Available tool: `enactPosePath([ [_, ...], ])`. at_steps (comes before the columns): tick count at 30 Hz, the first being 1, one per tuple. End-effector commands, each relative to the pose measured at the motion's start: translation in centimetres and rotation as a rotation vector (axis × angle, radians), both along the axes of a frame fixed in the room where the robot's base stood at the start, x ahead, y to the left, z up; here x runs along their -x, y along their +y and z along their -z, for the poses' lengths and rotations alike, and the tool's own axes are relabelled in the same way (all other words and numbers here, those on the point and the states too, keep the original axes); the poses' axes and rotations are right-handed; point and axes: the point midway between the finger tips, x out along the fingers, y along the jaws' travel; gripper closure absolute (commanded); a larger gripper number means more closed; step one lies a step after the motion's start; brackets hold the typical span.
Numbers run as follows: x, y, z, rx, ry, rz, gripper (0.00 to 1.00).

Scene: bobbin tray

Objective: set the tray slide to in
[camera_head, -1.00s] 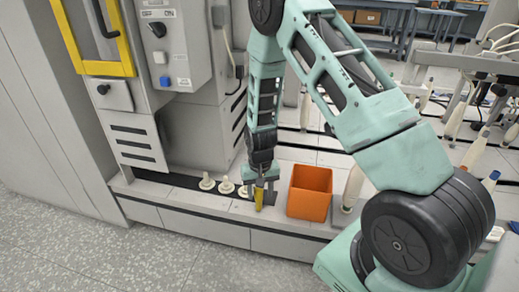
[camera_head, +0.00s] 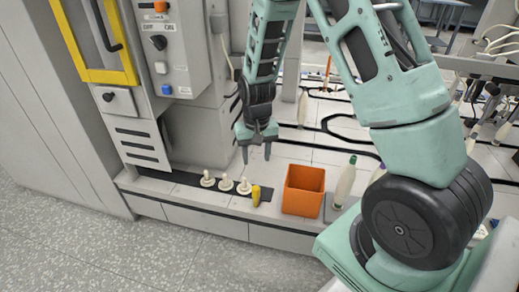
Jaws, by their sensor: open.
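A small yellow upright piece (camera_head: 256,195) stands at the right end of a dark strip (camera_head: 185,179) on the low ledge; I cannot tell for sure whether it is the handle of the tray slide. Several pale pegs with round bases, one of them the peg (camera_head: 226,183), stand in a row on the strip to its left. My gripper (camera_head: 256,157) is open, pointing down, above and behind the yellow piece and apart from it. Nothing shows between its fingers. How far in the slide sits cannot be told clearly.
An orange bin (camera_head: 303,190) stands right of the yellow piece. A machine cabinet with a switch panel (camera_head: 170,48) and a yellow-framed door (camera_head: 110,75) rises at the left. The floor in front is clear.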

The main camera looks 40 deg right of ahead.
Motion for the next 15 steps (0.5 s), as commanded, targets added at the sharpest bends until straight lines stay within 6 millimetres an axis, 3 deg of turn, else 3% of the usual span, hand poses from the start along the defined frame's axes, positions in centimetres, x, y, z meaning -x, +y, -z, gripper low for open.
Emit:
enactPosePath([
  [4,0.14,0.64,-0.85,-0.004,0.000,-0.015,0.51],
  [15,0.14,0.76,-0.84,-0.005,0.000,-0.023,0.51],
])
